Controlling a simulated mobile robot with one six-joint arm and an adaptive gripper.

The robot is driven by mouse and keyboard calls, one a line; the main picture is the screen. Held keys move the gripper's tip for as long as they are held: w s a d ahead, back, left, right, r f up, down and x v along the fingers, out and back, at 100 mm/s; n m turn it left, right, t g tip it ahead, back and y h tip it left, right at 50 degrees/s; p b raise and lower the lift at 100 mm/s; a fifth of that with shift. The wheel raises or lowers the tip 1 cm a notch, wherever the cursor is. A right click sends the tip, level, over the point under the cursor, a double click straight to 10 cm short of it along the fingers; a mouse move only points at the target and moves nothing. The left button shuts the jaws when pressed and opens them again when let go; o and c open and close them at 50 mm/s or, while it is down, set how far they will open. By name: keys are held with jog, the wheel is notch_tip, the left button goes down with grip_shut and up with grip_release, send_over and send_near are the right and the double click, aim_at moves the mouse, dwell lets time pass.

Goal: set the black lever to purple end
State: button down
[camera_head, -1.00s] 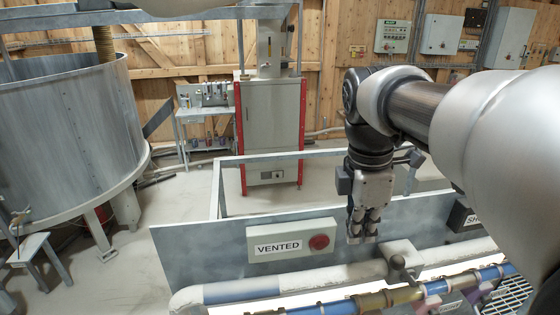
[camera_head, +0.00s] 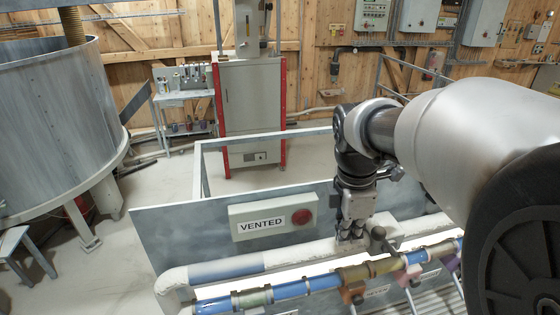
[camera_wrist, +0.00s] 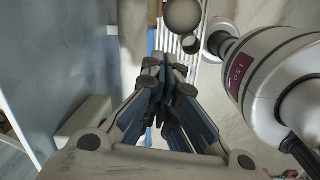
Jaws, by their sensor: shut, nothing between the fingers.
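A dark lever with a rounded knob (camera_head: 379,234) stands over the pipes at the lower right of the head view. A grey ball-like knob (camera_wrist: 183,15), apparently the same lever, shows at the top of the wrist view. Purple parts (camera_head: 412,272) sit on the blue pipe (camera_head: 322,281) to the lever's lower right; I cannot tell which is the purple end. My gripper (camera_head: 350,238) points down just left of the knob, above the white pipe. In the wrist view its fingers (camera_wrist: 166,66) are together and empty, below the knob in the picture. Contact with the knob is not clear.
A grey panel (camera_head: 170,232) with a VENTED sign box (camera_head: 262,223) and red button stands behind the pipes. A white pipe (camera_head: 285,259) runs along it. A round metal tank (camera_head: 60,125) stands at left. Clear floor lies between tank and panel.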

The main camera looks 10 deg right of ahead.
jog(key=shift+s+d+r, duration=0.15)
jog(key=shift+d+r, duration=0.05)
jog(key=shift+d, duration=0.25)
jog(key=shift+s+d+r, duration=0.1)
jog(key=shift+d+r, duration=0.1)
jog(key=shift+d, duration=0.2)
